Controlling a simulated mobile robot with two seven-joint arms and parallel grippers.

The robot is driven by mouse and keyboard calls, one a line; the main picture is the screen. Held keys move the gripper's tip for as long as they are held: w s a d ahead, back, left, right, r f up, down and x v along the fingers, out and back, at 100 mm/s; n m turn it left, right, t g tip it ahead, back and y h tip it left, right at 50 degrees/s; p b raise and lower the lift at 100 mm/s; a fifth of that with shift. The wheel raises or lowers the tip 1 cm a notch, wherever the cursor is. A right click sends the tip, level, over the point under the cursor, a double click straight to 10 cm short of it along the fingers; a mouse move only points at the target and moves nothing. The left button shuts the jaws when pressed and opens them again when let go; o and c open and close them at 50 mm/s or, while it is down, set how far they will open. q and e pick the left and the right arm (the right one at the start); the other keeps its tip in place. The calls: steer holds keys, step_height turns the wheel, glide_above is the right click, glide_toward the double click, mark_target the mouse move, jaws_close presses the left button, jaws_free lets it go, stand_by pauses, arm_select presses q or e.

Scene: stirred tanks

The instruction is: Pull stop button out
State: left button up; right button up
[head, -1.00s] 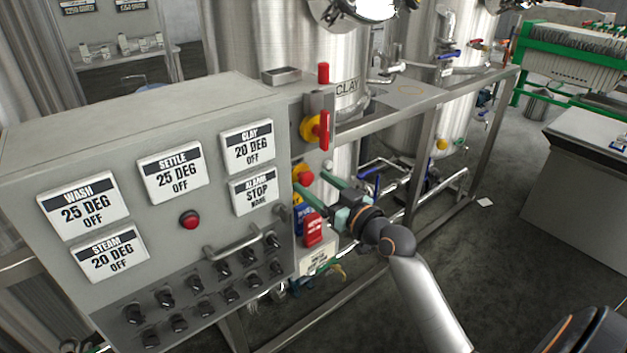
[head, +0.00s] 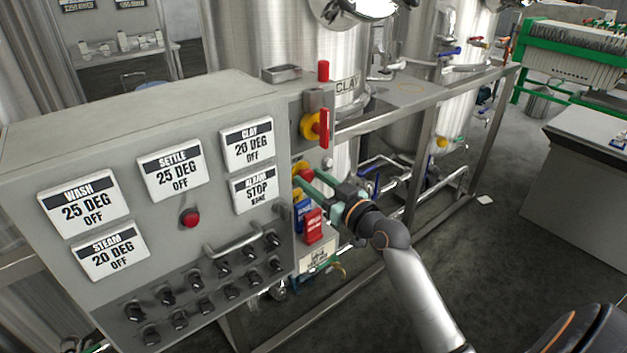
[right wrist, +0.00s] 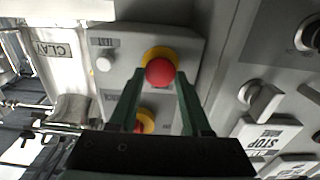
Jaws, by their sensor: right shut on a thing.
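The stop button (head: 306,175) is a red mushroom head on a yellow ring, on the narrow side panel to the right of the big control box. In the right wrist view the red button (right wrist: 160,71) sits between the two green fingertips. My right gripper (head: 304,182) is shut on it, one finger at each side. The fingers hide part of the button in the head view. How far the button stands out from its ring cannot be told. My left gripper is not in view.
A red-handled yellow rotary switch (head: 315,127) is above the button, and a red switch (head: 313,226) and a blue one (head: 301,213) are below. The grey control box (head: 120,150) stands at left. A metal frame rail (head: 400,112) runs behind my right arm. Open floor lies at right.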

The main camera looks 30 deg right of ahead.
jaws_close()
stand_by(0.7)
